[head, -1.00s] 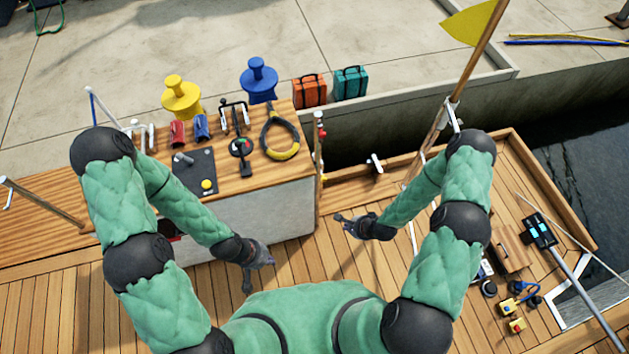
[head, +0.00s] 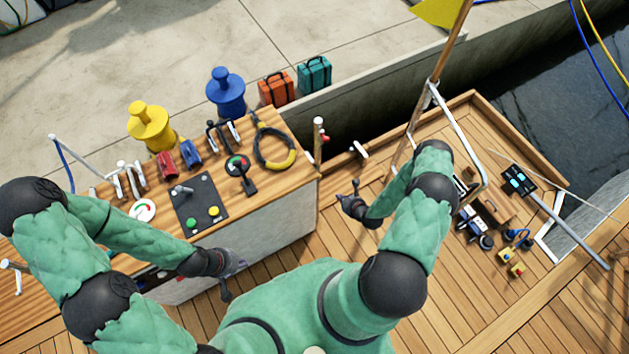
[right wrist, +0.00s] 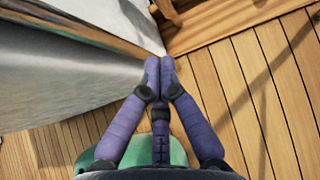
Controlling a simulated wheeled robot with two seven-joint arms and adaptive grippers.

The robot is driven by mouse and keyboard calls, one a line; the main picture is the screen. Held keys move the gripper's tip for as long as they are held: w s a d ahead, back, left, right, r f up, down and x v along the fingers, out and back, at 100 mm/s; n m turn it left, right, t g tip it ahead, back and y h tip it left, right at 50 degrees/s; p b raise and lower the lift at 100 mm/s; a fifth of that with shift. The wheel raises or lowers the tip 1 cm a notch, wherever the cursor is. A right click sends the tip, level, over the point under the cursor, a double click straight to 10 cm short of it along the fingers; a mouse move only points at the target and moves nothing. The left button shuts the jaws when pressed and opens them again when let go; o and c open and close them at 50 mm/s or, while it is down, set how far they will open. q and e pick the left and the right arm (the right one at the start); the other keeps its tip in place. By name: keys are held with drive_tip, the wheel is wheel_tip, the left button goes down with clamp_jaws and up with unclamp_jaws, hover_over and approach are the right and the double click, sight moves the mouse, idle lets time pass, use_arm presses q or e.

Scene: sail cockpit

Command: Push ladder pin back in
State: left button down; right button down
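A white metal rail frame (head: 462,135), perhaps the ladder, stands at the stern beside the wooden flagstaff, partly behind my right arm. I cannot make out a ladder pin in any view. My right gripper (head: 353,200) hangs over the deck to the right of the console. In the right wrist view its two purple fingers (right wrist: 160,62) are together at the tips, with nothing seen between them. My left gripper (head: 232,268) is in front of the console's front face, low and seemingly empty. Its fingers are too small to judge.
The console (head: 255,220) with levers and buttons stands ahead left. A white post with a red part (head: 319,135) stands at its right end. The deck between is clear.

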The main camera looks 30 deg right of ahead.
drive_tip(key=shift+w+m, duration=0.1)
drive_tip(key=shift+m, duration=0.2)
drive_tip(key=shift+f, duration=0.1)
drive_tip(key=w+r+b+x, duration=0.2)
drive_tip(key=b+x, duration=0.3)
drive_tip(key=x, duration=0.7)
drive_tip(key=shift+w+f, duration=0.15)
drive_tip(key=shift+w, duration=0.1)
drive_tip(key=shift+a, duration=0.1)
